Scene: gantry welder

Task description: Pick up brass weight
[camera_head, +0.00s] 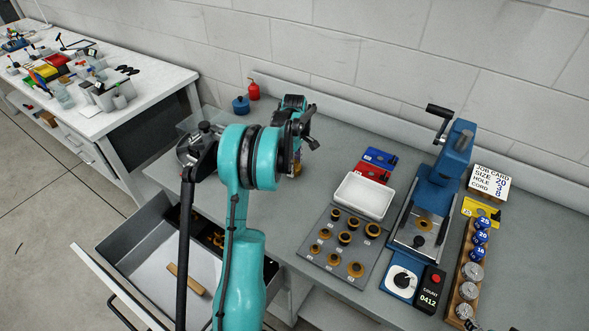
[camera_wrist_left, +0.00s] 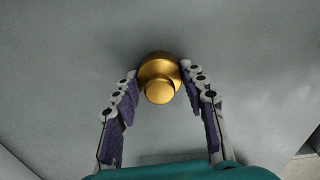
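The brass weight (camera_wrist_left: 159,76) is a gold-coloured cylinder with a round knob, in the upper middle of the left wrist view. My left gripper (camera_wrist_left: 160,72) has one fingertip against each side of it, with no clear gap. In the head view the left gripper (camera_head: 297,135) points down over the bench behind my teal arm. A small part of the brass weight (camera_head: 297,169) shows below it there. I cannot tell whether the weight's base touches the bench. My right gripper is in neither view.
An open drawer (camera_head: 150,240) is below. To the right are a white tray (camera_head: 364,195), a plate of brass rings (camera_head: 327,271), a blue press (camera_head: 447,165) and a wooden weight rack (camera_head: 459,300). Bench left of the white tray is clear.

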